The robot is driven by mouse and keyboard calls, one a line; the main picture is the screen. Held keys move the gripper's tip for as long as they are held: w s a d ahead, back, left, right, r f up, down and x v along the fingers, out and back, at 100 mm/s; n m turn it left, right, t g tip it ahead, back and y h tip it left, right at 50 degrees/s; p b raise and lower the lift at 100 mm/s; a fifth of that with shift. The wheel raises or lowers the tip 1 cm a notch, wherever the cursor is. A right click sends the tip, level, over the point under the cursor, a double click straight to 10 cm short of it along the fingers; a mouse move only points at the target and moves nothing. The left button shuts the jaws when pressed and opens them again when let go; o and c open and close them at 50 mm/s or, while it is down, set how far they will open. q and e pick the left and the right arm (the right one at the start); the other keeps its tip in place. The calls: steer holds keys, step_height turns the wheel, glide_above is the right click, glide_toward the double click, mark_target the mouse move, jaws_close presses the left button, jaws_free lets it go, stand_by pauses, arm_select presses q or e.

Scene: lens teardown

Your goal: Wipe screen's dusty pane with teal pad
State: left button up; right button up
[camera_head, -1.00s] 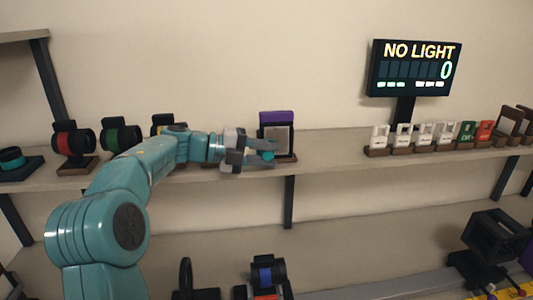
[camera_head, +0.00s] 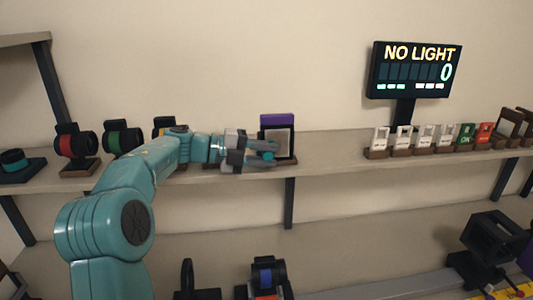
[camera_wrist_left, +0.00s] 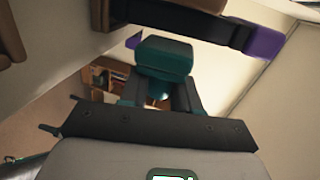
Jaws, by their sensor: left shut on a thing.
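The screen stands upright on the upper shelf, with a purple top (camera_head: 277,120) and a grey pane (camera_head: 280,141) in a dark frame. My left gripper (camera_head: 262,157) is shut on the teal pad (camera_head: 268,154), at the pane's lower left. Whether the pad touches the pane cannot be told. In the left wrist view the teal pad (camera_wrist_left: 164,56) sits between the gripper's dark fingers (camera_wrist_left: 160,90). The screen's purple part (camera_wrist_left: 263,42) shows beyond it at upper right. Dust on the pane is too fine to make out. My right gripper is out of view.
The shelf (camera_head: 330,146) is clear just right of the screen. Further right stand several small holders (camera_head: 425,137) under a sign (camera_head: 415,70) reading NO LIGHT. Ringed lens mounts (camera_head: 75,142) stand to the left. A blue-ringed lens (camera_head: 265,272) and a black box (camera_head: 495,240) are lower down.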

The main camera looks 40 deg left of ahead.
arm_select(q)
steer(key=shift+w+a+p, duration=0.3)
steer(key=shift+a+p, duration=0.15)
steer(key=shift+p, duration=0.1)
steer(key=shift+d, duration=0.1)
